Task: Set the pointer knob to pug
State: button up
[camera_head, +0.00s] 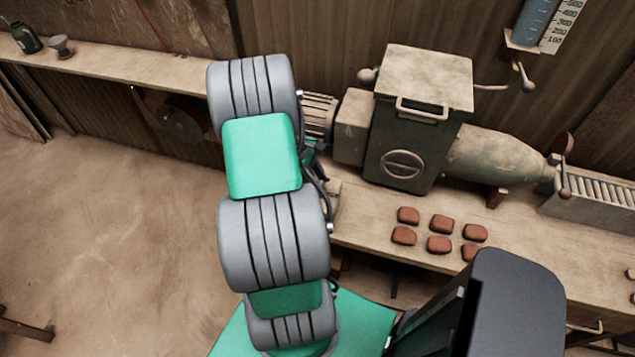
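A round disc with a bar across it, which looks like the pointer knob (401,165), is on the front of the dark green press housing (420,140). Its bar lies close to level. Any marks around it are too small to read, so I cannot tell which one says pug. My arm stands left of the press, and its thick grey and green links cover the view there. Small dark parts (318,172) show at the arm's right edge, left of the knob and apart from it; they may belong to my gripper. Its fingers cannot be made out.
Several brown tiles (439,244) lie on the bench (370,215) before the press. A barrel (500,158) leads right to a roller rack (595,188). A lever with a round end (525,80) hangs under a measuring tube (537,20).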

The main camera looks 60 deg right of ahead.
jog(key=shift+m, duration=0.4)
jog(key=m, duration=0.2)
jog(key=m+y+b, duration=0.1)
jog(key=shift+d+m+y, duration=0.2)
jog(key=shift+m+y, duration=0.1)
jog(key=shift+m, duration=0.1)
jog(key=m+b, duration=0.1)
jog(key=m, duration=0.1)
jog(key=m+y+b, duration=0.1)
jog(key=m, duration=0.1)
jog(key=shift+d+f+t+y, duration=0.1)
jog(key=shift+f+t+y, duration=0.05)
jog(key=shift+t+y, duration=0.2)
jog(key=m+b, duration=0.2)
jog(key=m+t+y+b, duration=0.1)
jog(key=m+b, duration=0.1)
jog(key=m, duration=0.1)
jog(key=shift+s+d+t, duration=0.1)
jog(key=shift+s+t, duration=0.05)
jog(key=shift+t, duration=0.1)
jog(key=shift+s+m+t+y+b, duration=0.1)
jog(key=shift+m+t+y+b, duration=0.3)
jog(key=shift+m, duration=0.8)
jog(key=shift+r+m+t, duration=0.25)
jog(key=shift+m+t, duration=0.05)
jog(key=shift+m, duration=0.6)
